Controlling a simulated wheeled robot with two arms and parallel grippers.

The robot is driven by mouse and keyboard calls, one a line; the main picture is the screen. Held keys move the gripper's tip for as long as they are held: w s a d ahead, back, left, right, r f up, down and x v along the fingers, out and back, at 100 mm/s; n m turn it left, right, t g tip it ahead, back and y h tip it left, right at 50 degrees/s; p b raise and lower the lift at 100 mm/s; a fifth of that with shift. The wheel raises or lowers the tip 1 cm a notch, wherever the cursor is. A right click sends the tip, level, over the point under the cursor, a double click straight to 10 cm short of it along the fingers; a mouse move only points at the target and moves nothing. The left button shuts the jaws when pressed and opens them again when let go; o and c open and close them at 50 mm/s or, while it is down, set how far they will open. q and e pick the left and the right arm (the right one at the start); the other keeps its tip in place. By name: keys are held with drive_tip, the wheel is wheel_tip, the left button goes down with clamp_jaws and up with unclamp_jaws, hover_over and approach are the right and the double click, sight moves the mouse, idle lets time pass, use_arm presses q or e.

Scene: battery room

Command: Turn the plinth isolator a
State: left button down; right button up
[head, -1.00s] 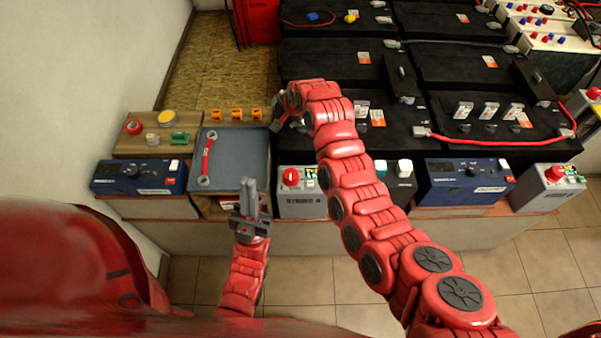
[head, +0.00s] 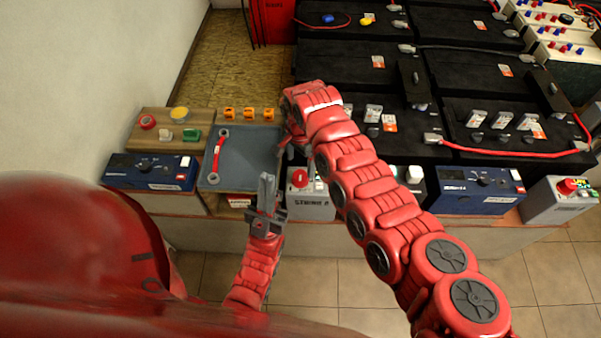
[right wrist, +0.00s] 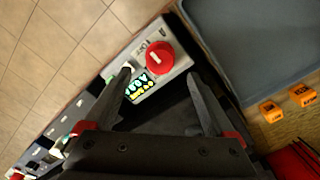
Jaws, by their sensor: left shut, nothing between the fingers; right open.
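The isolator is a grey box (head: 311,203) with a red round knob (head: 299,178) on top, on the plinth's front ledge; its label seems to read "STRING" plus an unclear character. In the right wrist view the red knob (right wrist: 160,57) has a pale bar and sits beside a lit display (right wrist: 139,86). My right gripper (right wrist: 160,78) is open and empty above the box, with the knob just beyond the gap between its fingertips. In the head view the right arm partly hides the gripper. My left gripper (head: 267,178) is shut and empty, pointing up in front of the plinth, left of the box.
A grey tray (head: 255,165) with a red cable lies left of the isolator. Blue units (head: 150,172) (head: 467,190) stand on the ledge, and a similar grey box (head: 556,203) with a red knob is far right. Black batteries (head: 480,75) fill the plinth behind.

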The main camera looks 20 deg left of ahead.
sight(300, 175)
wheel_tip(300, 175, down, 7)
drive_tip(key=shift+f+b, duration=0.1)
drive_tip(key=shift+b, duration=0.7)
drive_tip(key=shift+c, duration=0.3)
drive_tip(key=c, duration=1.3)
